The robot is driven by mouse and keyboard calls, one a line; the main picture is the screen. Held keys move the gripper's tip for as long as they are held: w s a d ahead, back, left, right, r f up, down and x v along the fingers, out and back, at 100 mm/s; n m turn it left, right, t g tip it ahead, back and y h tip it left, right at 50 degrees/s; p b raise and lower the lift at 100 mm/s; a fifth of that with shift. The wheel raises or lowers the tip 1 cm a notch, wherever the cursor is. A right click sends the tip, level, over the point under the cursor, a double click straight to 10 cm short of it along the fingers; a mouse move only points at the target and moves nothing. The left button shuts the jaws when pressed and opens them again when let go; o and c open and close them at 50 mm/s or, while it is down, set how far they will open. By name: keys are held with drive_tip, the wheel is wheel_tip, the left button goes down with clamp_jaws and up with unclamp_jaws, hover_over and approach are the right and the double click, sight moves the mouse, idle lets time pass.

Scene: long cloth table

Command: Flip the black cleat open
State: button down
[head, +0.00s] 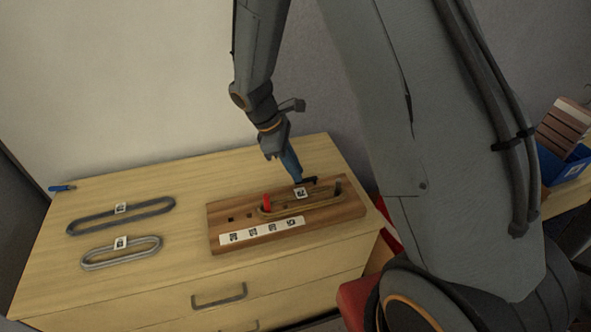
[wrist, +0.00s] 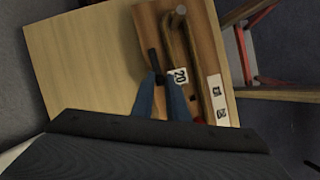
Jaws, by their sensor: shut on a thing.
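The black cleat (head: 310,182) is a small dark bar at the back edge of the brown wooden board (head: 228,208). In the wrist view the cleat (wrist: 153,60) sticks out beyond my fingertips. My gripper (head: 298,180) reaches down from above, and its blue fingers (wrist: 160,84) are shut on the near part of the cleat. The fingers hide that part, so I cannot tell exactly how the cleat sits on the board. A tan loop (head: 320,205) lies on the board around a red peg (head: 267,203) and a dark peg (head: 338,187).
A white number tag (wrist: 178,76) sits by the loop, close to my fingers. A label strip (head: 262,231) runs along the board's front. Two grey loops (head: 95,222) (head: 100,262) and a blue-handled tool (head: 62,188) lie to the left. The wooden top between them and the board is clear.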

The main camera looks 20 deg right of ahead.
drive_tip(key=shift+w, duration=0.1)
idle(0.3)
drive_tip(key=c, duration=1.7)
unclamp_jaws()
drive_tip(key=shift+c, duration=0.2)
drive_tip(key=shift+r, duration=0.1)
drive_tip(key=b+v, duration=0.1)
drive_tip(key=v, duration=0.6)
drive_tip(key=shift+a+r+b, duration=0.2)
drive_tip(key=shift+r+b, duration=0.1)
drive_tip(key=shift+b, duration=0.1)
drive_tip(key=s+d+r+m+t+y, duration=0.2)
drive_tip(key=s+d+m+y, duration=0.2)
drive_tip(key=s+m, duration=0.9)
drive_tip(key=shift+s+d+m+t, duration=0.3)
drive_tip(key=shift+s+t, duration=0.1)
drive_tip(key=shift+s, duration=0.45)
